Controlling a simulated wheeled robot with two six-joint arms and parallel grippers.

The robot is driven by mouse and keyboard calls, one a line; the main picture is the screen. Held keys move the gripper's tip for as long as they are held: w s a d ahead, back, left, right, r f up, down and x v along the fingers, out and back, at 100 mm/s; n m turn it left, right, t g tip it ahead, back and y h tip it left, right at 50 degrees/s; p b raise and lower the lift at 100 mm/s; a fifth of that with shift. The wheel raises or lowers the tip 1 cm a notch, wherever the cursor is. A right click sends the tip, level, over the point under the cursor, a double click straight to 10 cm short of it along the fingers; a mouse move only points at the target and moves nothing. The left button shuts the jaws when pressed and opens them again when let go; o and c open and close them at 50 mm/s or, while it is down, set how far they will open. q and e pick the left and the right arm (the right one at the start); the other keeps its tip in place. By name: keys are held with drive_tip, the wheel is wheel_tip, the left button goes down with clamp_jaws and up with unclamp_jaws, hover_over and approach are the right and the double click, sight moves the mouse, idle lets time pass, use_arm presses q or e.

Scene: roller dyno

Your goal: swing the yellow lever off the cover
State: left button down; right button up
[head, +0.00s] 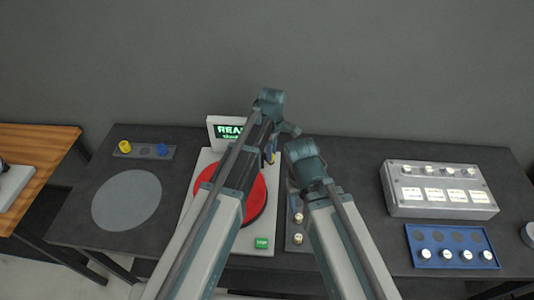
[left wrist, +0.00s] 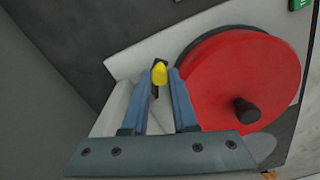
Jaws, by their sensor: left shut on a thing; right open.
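The round red cover (head: 258,198) sits on a light base plate (head: 192,222); my left arm hides part of it in the head view. The red cover (left wrist: 235,75) with its dark knob (left wrist: 246,110) shows in the left wrist view. The yellow lever (left wrist: 159,74) shows between my left fingertips, beside the cover's edge; most of it is hidden. My left gripper (left wrist: 160,82) is shut on the lever's yellow end. In the head view my left gripper (head: 269,152) is over the base's far right side. My right gripper (head: 291,188) is open, largely hidden by its own wrist.
A small screen (head: 228,131) stands behind the base, and a green button (head: 261,243) is at its front. A strip of white knobs (head: 298,238) lies right of it. A grey box (head: 440,207) and blue tray (head: 424,238) are farther right. A grey disc (head: 127,200) lies left.

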use_arm(q)
drive_tip(key=shift+w+d+n, duration=0.3)
drive_tip(key=shift+w+n, duration=0.45)
drive_tip(key=shift+n, duration=0.75)
drive_tip(key=shift+w+d+n, duration=0.3)
drive_tip(key=shift+w+n, duration=0.45)
drive_tip(key=shift+n, duration=0.75)
drive_tip(key=shift+w+d+n, duration=0.3)
drive_tip(key=shift+w+n, duration=0.45)
drive_tip(key=shift+n, duration=0.75)
drive_tip(key=c, duration=0.7)
unclamp_jaws()
drive_tip(key=shift+r, duration=0.15)
wheel_tip(320, 180, up, 14)
drive_tip(key=p, duration=1.4)
drive_tip(key=shift+f, duration=0.2)
